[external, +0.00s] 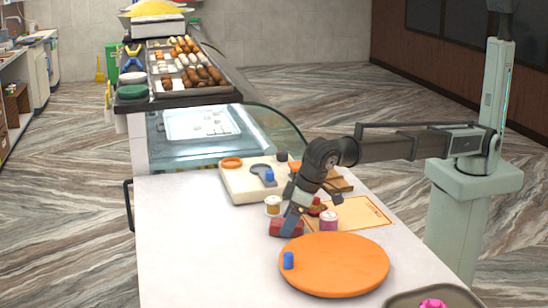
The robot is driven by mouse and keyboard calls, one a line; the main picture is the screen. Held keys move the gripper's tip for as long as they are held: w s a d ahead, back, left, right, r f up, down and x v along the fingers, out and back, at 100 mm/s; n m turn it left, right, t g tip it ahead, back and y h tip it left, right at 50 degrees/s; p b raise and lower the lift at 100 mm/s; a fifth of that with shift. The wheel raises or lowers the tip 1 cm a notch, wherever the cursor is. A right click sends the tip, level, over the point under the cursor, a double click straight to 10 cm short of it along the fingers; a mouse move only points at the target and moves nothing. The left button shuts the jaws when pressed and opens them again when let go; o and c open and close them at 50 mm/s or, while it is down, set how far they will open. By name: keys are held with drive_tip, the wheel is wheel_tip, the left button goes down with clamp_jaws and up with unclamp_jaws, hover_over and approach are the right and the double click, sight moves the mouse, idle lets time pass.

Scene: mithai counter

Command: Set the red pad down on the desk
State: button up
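A red block-like thing (276,229), which looks like the red pad, is at the middle of the white desk (190,240), just behind the orange round board. My gripper (290,229) points down at it, and a blue-grey finger covers part of it. I cannot tell whether the fingers are closed on it, or whether it rests on the desk or is slightly above it. A second, smaller red thing (316,206) shows just right of the gripper, partly hidden.
A gold-coloured jar (273,206) and a pink-and-white jar (328,221) stand close beside the gripper. A cream tray (240,185) lies behind, a yellow sheet (365,213) to the right. The desk's left side is clear.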

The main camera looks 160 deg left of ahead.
drive_tip(key=shift+o, duration=1.3)
drive_tip(key=v, duration=1.2)
drive_tip(key=shift+w+a, duration=0.1)
drive_tip(key=shift+w, duration=0.05)
